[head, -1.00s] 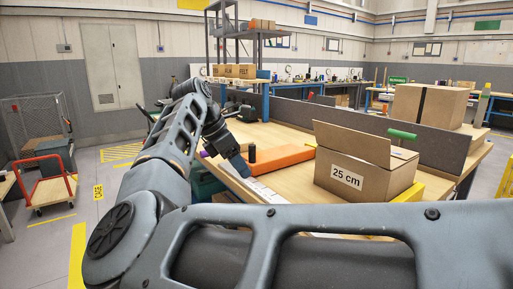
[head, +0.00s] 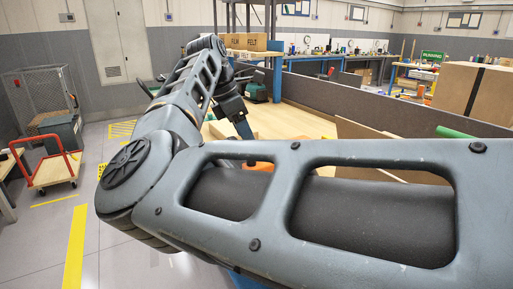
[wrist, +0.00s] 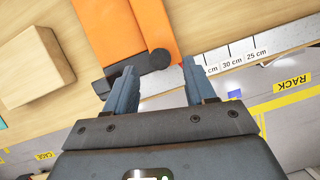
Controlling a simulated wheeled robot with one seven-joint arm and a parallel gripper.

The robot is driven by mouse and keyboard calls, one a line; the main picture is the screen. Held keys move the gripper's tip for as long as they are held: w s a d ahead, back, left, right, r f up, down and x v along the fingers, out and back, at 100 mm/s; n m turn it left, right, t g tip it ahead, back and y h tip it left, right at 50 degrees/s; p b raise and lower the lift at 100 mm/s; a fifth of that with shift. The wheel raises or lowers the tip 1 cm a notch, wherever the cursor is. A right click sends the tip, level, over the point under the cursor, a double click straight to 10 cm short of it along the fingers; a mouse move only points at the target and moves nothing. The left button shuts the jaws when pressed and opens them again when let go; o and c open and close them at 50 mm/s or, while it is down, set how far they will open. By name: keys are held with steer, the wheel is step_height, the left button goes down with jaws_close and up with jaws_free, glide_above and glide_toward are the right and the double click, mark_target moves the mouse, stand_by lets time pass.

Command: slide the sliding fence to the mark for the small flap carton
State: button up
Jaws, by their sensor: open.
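The sliding fence (wrist: 105,22) is an orange bar on the wooden bench in the wrist view. A round dark knob (wrist: 157,59) sits near its end. My gripper (wrist: 160,68) is open, with the knob showing between its fingertips; I cannot tell whether they are level with it. A pale scale strip (wrist: 240,50) beside the fence reads 30 cm and 25 cm. In the head view my arm hides most of the fence, leaving a bit of orange (head: 262,166). Only raised flaps (head: 358,130) of the flap carton show above my arm; its label is hidden.
A pale block (wrist: 35,66) lies on the bench left of the fence in the wrist view. A red-handled cart (head: 47,168) stands on the floor at left.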

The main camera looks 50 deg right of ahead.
steer(key=x, duration=0.7)
steer(key=shift+s, duration=0.1)
jaws_close()
stand_by(0.4)
